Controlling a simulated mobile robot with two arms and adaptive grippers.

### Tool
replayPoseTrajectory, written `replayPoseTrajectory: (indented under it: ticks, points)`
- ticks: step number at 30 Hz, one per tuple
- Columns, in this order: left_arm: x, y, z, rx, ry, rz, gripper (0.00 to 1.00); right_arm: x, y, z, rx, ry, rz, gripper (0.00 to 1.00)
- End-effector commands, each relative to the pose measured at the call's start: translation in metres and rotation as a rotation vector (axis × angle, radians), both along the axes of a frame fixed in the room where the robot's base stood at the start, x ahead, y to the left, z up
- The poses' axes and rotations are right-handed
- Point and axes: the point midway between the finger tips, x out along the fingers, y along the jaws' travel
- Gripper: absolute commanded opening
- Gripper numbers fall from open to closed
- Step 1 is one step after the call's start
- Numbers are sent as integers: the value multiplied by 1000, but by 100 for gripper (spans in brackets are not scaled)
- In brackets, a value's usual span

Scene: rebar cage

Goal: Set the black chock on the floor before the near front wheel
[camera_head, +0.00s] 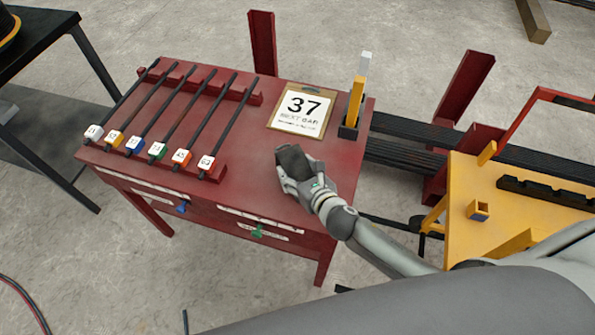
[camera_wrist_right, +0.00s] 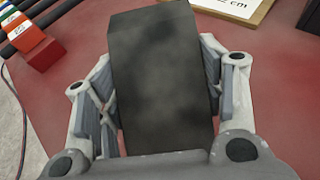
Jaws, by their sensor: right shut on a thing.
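My right gripper (camera_head: 297,180) is over the front right part of the red table. It is shut on the black chock (camera_head: 293,162), a dark block that sticks out beyond the fingers. In the right wrist view, the chock (camera_wrist_right: 158,75) fills the middle, with a finger pressed on each side. The red tabletop shows behind it. A yellow cart (camera_head: 510,205) stands at the right. My left gripper does not show.
The red table (camera_head: 255,150) carries several black bars (camera_head: 185,115) with coloured tags, a sign reading 37 (camera_head: 303,108) and a holder with a yellow upright piece (camera_head: 354,105). Long dark bars (camera_head: 410,132) lie between table and cart. Bare floor (camera_head: 260,285) shows in front of the table.

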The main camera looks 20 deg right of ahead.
Motion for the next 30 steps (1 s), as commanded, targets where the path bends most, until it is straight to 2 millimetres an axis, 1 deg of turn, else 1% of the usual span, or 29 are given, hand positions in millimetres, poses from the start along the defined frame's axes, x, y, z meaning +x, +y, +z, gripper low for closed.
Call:
replayPoseTrajectory:
  ticks: [8, 11, 12, 16, 17, 26, 29, 30]
  points:
    - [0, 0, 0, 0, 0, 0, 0, 1, 0, 0, -1, -4, 2, 24]
    - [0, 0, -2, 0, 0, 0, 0, 1, 0, -3, -2, -4, 2, 24]
    - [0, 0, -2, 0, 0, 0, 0, 0, 0, -5, -3, -2, 1, 65]
    - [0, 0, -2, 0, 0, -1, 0, 0, 0, -4, -2, -1, 1, 82]
    - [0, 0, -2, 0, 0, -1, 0, 0, 0, -4, -2, -1, 1, 84]
    - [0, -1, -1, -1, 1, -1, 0, 0, 0, -4, -2, -1, 1, 84]
    - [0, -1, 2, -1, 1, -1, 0, 0, 0, 1, -1, -1, 0, 84]
    - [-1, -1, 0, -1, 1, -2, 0, -3, -1, -1, -1, 0, 0, 84]
